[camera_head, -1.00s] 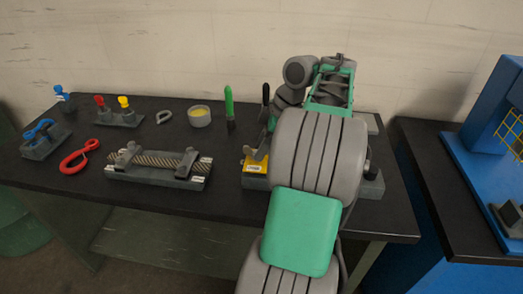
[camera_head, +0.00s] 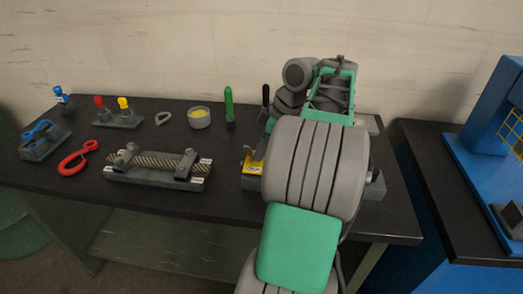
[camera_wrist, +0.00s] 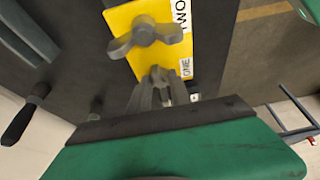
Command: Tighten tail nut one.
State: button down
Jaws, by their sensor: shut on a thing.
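The yellow plate (camera_wrist: 182,65) shows in the wrist view with labels ONE (camera_wrist: 186,68) and TWO (camera_wrist: 181,12). A grey wing nut (camera_wrist: 145,36) stands beside TWO, apart from my gripper. My gripper (camera_wrist: 155,82) is shut beside the label ONE, on tail nut one, which its fingers mostly hide. In the head view, the yellow plate (camera_head: 253,168) shows at the left edge of my arm, with a grey wing (camera_head: 249,150) above it. My arm hides my gripper there.
A grey fixture with a twisted rope (camera_head: 157,160) lies left of my arm. A blue machine (camera_head: 490,130) is at the right.

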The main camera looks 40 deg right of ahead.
jog(key=c, duration=1.5)
grip_release()
jog(key=shift+r, duration=0.1)
jog(key=p+v, duration=0.4)
jog(key=v, duration=0.3)
jog(key=shift+r, duration=0.3)
